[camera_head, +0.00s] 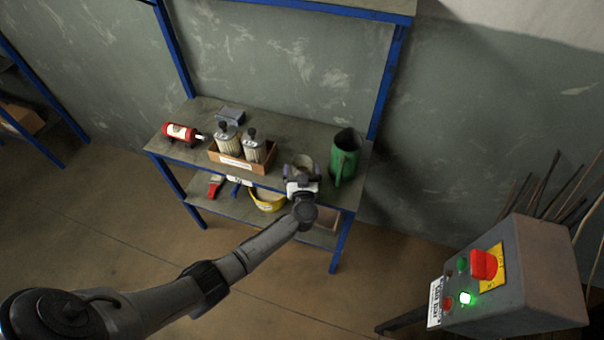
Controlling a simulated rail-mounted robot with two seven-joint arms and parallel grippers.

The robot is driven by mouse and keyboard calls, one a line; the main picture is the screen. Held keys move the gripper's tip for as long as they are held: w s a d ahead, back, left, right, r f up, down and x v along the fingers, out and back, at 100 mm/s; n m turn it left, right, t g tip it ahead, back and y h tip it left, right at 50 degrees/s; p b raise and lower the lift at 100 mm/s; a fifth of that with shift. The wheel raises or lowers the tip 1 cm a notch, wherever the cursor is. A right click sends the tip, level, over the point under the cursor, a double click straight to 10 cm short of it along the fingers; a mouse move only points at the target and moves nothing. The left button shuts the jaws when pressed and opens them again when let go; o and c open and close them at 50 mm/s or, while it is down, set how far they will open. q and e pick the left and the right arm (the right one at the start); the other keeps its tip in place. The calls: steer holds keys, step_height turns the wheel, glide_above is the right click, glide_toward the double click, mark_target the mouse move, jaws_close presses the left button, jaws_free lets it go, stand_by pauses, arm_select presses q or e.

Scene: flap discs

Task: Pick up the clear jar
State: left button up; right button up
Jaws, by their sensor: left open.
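What looks like the clear jar (306,162) stands on the upper shelf of the blue-framed rack, right of the cardboard box; its lower part is hidden behind my left gripper. My left gripper (302,173) is at the front edge of that shelf, right at the jar. Its jaws are open, one finger seeming to lie toward each side of the jar; whether they touch it I cannot tell. My right gripper is out of view.
A green jug (345,158) stands close right of the jar. A cardboard box (232,161) with two dark-capped containers (254,148) is to the left, then a red canister (180,132). A yellow bowl (266,203) sits below. A control box (520,275) stands front right.

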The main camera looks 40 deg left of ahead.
arm_select(q)
steer(key=c, duration=1)
steer(key=shift+c, duration=0.3)
steer(key=shift+r, duration=0.15)
